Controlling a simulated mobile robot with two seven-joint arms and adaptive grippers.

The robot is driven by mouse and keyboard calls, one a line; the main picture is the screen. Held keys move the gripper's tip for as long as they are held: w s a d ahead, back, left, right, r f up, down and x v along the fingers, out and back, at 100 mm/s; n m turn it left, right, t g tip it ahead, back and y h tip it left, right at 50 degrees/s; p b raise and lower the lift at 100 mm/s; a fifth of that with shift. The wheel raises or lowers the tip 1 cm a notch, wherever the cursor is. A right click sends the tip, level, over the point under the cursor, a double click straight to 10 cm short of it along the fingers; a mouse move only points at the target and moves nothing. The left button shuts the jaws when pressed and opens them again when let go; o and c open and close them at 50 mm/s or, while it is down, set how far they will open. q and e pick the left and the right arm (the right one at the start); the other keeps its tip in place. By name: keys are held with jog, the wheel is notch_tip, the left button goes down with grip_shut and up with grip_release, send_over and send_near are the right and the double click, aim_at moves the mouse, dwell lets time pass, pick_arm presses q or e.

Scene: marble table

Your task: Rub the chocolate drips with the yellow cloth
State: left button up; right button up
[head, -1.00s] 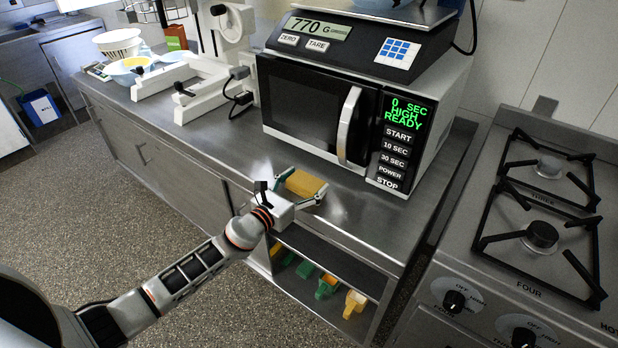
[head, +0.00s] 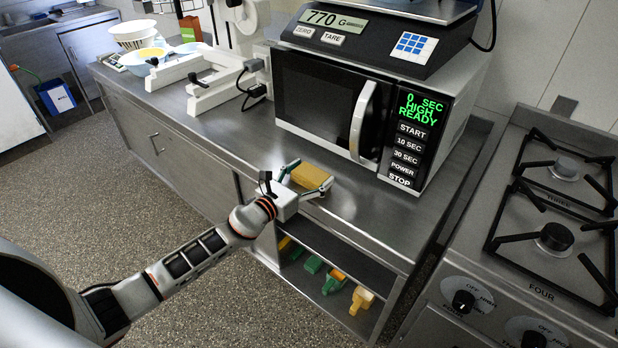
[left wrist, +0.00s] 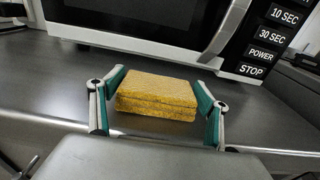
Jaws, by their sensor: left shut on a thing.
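The yellow cloth (head: 312,174) is a folded, thick yellow pad at the counter's front edge, before the microwave. My left gripper (head: 308,178) is shut on it, with one finger at each side. In the left wrist view the cloth (left wrist: 157,95) shows as two stacked layers between the green finger pads of my left gripper (left wrist: 157,105). I cannot tell whether the cloth touches the counter or is just above it. No chocolate drips can be made out in either view. My right gripper is not in view.
The steel counter (head: 365,205) has clear room around the cloth. A microwave (head: 325,105) with a scale (head: 375,35) on top stands behind. A white-framed appliance (head: 215,85) and bowls (head: 143,60) are at left. A stove (head: 540,230) is at right. An open shelf lies below.

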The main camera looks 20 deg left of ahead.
pick_arm(q)
jog(key=shift+b+x, duration=0.45)
jog(key=shift+x, duration=2.3)
jog(key=shift+w+r, duration=0.1)
jog(key=shift+r, duration=0.4)
jog(key=shift+r, duration=0.1)
jog(key=shift+w+d+r+p, duration=0.1)
jog(key=shift+w+r+p, duration=0.1)
jog(key=shift+r+p, duration=1.15)
jog(key=shift+w+d+r+p, duration=0.1)
jog(key=shift+d+r+p, duration=0.15)
jog(key=shift+r+p, duration=0.35)
jog(key=shift+a+r+p, duration=0.15)
jog(key=shift+r+p, duration=0.7)
jog(key=shift+r, duration=0.05)
jog(key=shift+f, duration=0.1)
